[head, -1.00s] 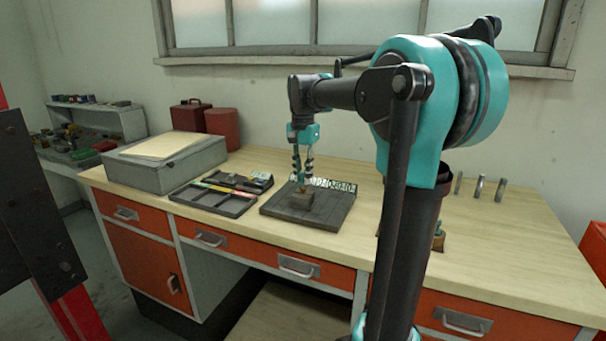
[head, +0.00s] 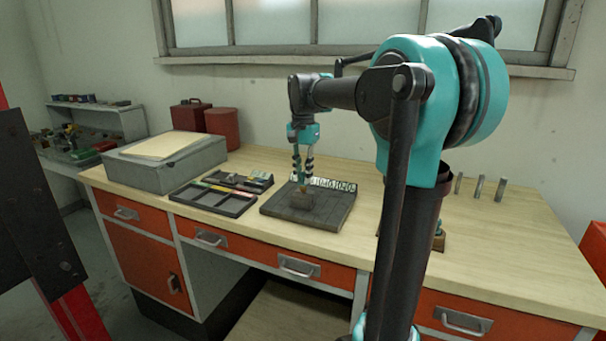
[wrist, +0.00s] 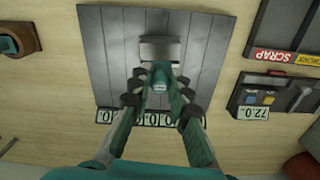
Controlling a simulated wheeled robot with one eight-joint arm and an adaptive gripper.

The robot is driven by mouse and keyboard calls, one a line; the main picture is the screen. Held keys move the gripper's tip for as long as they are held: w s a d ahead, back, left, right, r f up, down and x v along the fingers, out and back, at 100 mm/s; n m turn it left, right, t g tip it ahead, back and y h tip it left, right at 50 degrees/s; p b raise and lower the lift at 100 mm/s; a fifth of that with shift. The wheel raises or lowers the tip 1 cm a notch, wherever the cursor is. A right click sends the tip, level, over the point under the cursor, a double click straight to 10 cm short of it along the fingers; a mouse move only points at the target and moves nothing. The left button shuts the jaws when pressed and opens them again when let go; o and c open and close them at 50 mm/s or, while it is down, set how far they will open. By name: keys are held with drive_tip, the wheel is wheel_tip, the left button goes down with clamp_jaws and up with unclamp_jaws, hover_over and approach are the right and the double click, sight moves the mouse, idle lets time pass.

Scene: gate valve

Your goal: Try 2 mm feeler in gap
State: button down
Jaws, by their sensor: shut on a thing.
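My gripper (head: 303,176) points down over a dark slatted plate (head: 330,212) on the bench. In the wrist view my gripper (wrist: 160,95) is shut on a teal-handled piece, seemingly the feeler (wrist: 158,76), with a small pale mark on its end.
A row of number labels (head: 335,185) runs along the plate's back edge. A dark tray (head: 217,200) and a part with a 72.0 label (wrist: 255,112) lie beside the plate. A grey box (head: 160,164) stands farther left. The bench (head: 480,238) is mostly clear at right.

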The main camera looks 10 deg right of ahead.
drive_tip(key=shift+f, duration=1.6)
idle(1.6)
drive_tip(key=shift+r, duration=0.35)
idle(0.6)
drive_tip(key=shift+r, duration=0.35)
drive_tip(key=shift+r, duration=0.3)
drive_tip(key=shift+r, duration=0.35)
drive_tip(key=shift+r, duration=0.35)
drive_tip(key=shift+r, duration=0.3)
drive_tip(key=shift+r, duration=0.1)
drive_tip(key=shift+r, duration=2.45)
